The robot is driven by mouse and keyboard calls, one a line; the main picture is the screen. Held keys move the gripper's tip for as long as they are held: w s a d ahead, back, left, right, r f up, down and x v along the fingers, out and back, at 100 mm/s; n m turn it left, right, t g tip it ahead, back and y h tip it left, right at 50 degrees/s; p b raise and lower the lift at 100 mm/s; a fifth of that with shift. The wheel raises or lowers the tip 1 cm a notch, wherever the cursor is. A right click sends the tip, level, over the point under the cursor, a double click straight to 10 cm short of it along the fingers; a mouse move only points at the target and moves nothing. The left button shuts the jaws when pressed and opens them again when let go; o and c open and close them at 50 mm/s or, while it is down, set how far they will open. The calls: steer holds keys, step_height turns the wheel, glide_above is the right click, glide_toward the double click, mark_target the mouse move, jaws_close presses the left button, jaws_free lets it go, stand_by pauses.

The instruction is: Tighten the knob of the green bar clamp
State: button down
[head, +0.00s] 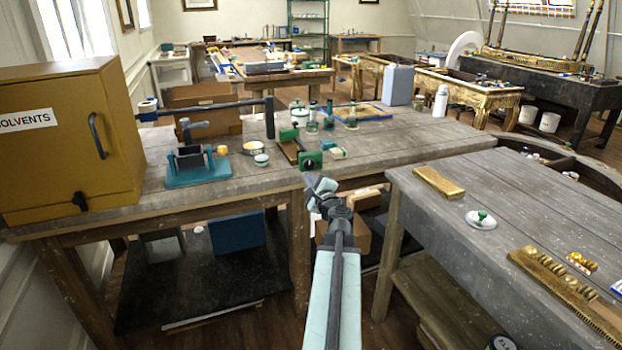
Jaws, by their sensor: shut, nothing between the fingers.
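The green bar clamp lies on the left-hand workbench (235,180), near its front edge. Its near green jaw (316,161) faces me, with a dark round knob (309,163) on its front. Its bar runs back to a second green part (289,134). My gripper (311,182) is in the middle of the view, just below the near jaw in the picture. It is shut and empty. A gap shows between it and the jaw, and how far apart they are in depth I cannot tell.
A teal vise (197,172) and a yellow solvents cabinet (70,140) stand to the left. A white tub (261,160), small bottles (312,118) and a long dark bar (215,106) are near the clamp. A second table (450,215) stands close on the right.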

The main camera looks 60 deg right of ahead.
mark_target(309, 164)
steer(key=x, duration=0.7)
steer(key=shift+d+r, duration=0.1)
steer(key=shift+s+d, duration=0.15)
steer(key=shift+s, duration=0.05)
stand_by(0.5)
